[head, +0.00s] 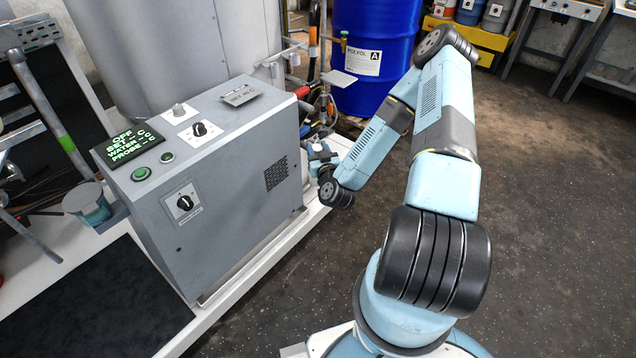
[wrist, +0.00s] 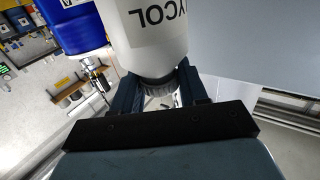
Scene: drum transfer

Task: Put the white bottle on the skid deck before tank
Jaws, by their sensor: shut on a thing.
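The white bottle (wrist: 150,25) fills the top middle of the wrist view, its dark label letters upside down in that picture. My gripper (wrist: 160,88) is shut on its neck end, with one dark finger on each side. In the head view my gripper (head: 322,160) is beside the far right end of the grey control cabinet, and the bottle there is mostly hidden. The tank (head: 170,50) is the large grey cylinder behind the cabinet. The white skid deck (head: 262,258) shows as a strip along the cabinet's foot.
The grey control cabinet (head: 225,180) stands on the deck between my body and the tank. A blue drum (head: 372,40) stands behind my arm, with hoses and valves left of it. A black mat (head: 90,300) lies front left. The dark floor at right is clear.

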